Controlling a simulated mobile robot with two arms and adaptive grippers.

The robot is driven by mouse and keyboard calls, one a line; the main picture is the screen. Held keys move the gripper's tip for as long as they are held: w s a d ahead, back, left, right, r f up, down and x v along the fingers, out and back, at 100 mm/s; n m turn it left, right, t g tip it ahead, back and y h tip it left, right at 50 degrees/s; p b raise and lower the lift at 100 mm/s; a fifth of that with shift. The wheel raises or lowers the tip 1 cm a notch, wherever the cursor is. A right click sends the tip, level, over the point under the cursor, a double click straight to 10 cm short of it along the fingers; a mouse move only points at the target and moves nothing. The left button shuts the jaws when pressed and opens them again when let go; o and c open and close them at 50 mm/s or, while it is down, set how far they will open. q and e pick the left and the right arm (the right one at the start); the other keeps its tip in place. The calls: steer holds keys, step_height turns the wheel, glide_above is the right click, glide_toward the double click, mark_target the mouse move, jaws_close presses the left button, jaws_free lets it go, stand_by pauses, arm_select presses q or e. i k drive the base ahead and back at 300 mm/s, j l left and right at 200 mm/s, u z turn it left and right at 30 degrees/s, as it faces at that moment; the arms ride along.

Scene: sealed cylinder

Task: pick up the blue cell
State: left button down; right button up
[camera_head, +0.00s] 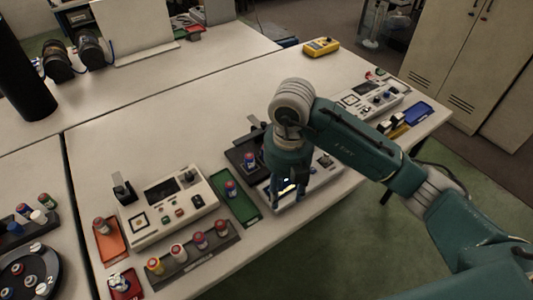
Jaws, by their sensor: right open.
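A small blue cell with a reddish part (231,188) stands upright on the green tray (243,209). A similar blue cell (250,159) stands on a black fixture (240,148) just behind it. I cannot tell which of them is the task's cell. My right gripper (288,200) points down over a white instrument (318,188), to the right of both cells. It is open, with no cell visible between its fingers, and it hides part of the instrument. My left gripper is not in view.
A white instrument (171,203) and a grey rack of several cells (192,257) stand left of the green tray. An orange tray (108,249) and a round black carousel (28,275) are farther left. A yellow meter (321,47) lies at the back. The table's middle rear is clear.

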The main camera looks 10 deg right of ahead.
mark_target(230, 185)
steer(key=i+l+u, duration=0.1)
steer(key=i+u, duration=0.25)
steer(key=i+l+u, duration=0.2)
steer(key=u, duration=0.15)
